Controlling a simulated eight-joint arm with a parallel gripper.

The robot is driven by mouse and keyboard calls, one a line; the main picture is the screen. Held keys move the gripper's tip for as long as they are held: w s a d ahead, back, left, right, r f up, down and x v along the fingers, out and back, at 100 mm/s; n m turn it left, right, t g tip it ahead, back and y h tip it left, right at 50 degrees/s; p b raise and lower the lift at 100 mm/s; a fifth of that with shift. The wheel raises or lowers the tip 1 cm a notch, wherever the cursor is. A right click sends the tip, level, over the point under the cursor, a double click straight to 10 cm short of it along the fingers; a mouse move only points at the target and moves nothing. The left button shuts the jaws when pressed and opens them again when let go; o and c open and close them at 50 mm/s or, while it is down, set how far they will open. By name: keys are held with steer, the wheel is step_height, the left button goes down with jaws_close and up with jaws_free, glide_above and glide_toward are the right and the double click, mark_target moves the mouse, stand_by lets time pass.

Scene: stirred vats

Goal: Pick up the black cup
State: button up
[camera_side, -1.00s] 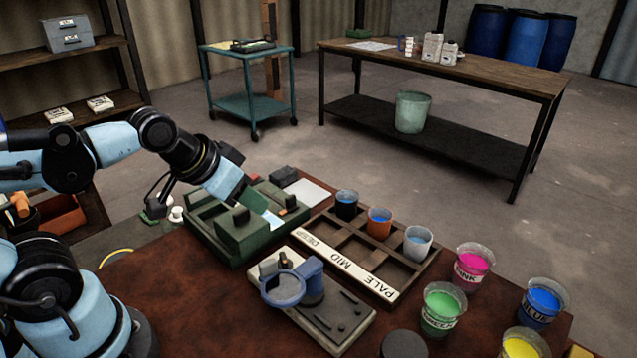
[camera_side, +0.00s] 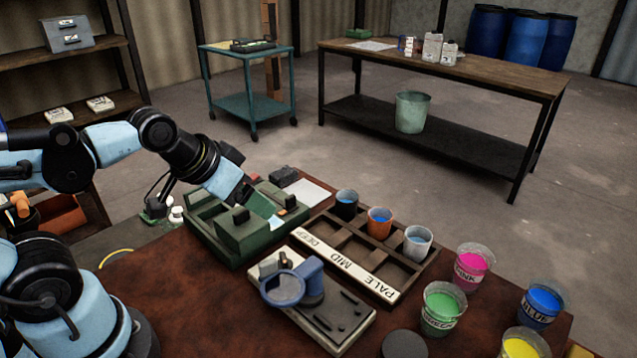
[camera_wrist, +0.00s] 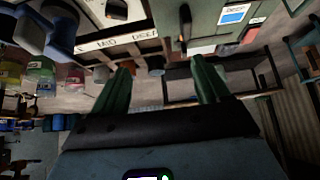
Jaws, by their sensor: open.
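The black cup (camera_side: 346,208) holds blue liquid and stands upright in the far compartment of the wooden rack (camera_side: 425,262), at the end labelled DEEP. An orange cup (camera_side: 379,224) and a pale grey cup (camera_side: 417,245), both with blue liquid, stand in a row beside it. My gripper (camera_side: 265,205) is open and empty, above the green box, left of the black cup and apart from it. In the wrist view its two green fingers (camera_wrist: 160,75) are spread, with the small dark cup (camera_wrist: 156,66) appearing beyond the gap between them.
The green box (camera_side: 235,232) lies under my gripper. A stand with a blue ring (camera_side: 283,287) sits in front of the rack. Pink (camera_side: 474,268), green (camera_side: 442,310), blue (camera_side: 541,305) and yellow (camera_side: 524,345) paint cups stand right of the rack. The compartments nearest the label strip look empty.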

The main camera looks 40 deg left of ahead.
steer(key=shift+o, duration=0.2)
steer(key=shift+w, duration=0.1)
steer(key=n+t+y, duration=0.2)
steer(key=t, duration=0.3)
glide_toward(351, 196)
steer(key=shift+x, duration=3.8)
steer(key=shift+d, duration=0.1)
steer(key=c, duration=1.1)
